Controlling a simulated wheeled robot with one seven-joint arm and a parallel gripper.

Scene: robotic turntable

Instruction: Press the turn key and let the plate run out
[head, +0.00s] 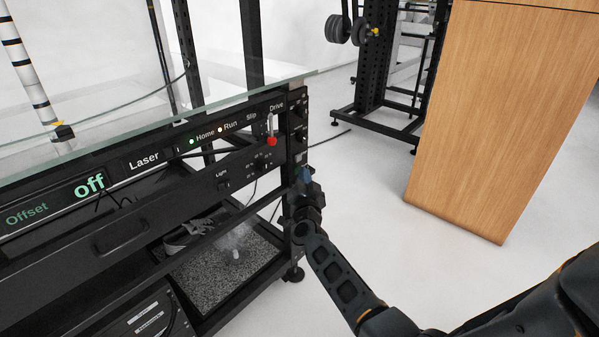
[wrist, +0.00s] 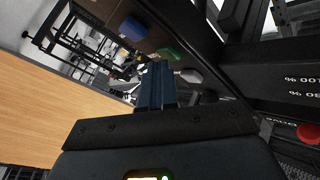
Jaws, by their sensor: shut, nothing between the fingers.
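My gripper (head: 305,177) is shut and empty at the right-hand end of the black control panel (head: 130,222), low beside its corner. In the wrist view my gripper's closed fingers (wrist: 154,84) point at a dark surface carrying a blue key (wrist: 132,29), a green key (wrist: 171,54) and a pale key (wrist: 192,75). The fingertips are nearest the green and pale keys; I cannot tell whether they touch. No label shows which is the turn key. The panel's Home light (head: 191,141) is green and its Run light (head: 220,130) amber. I cannot make out the turning plate.
A red-tipped lever (head: 271,140) stands below the Drive label. The display (head: 89,186) reads "off". A glass sheet (head: 215,88) overhangs the panel. A wooden block (head: 490,120) stands right, with open floor (head: 365,180) between. A shoe (head: 186,236) rests below.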

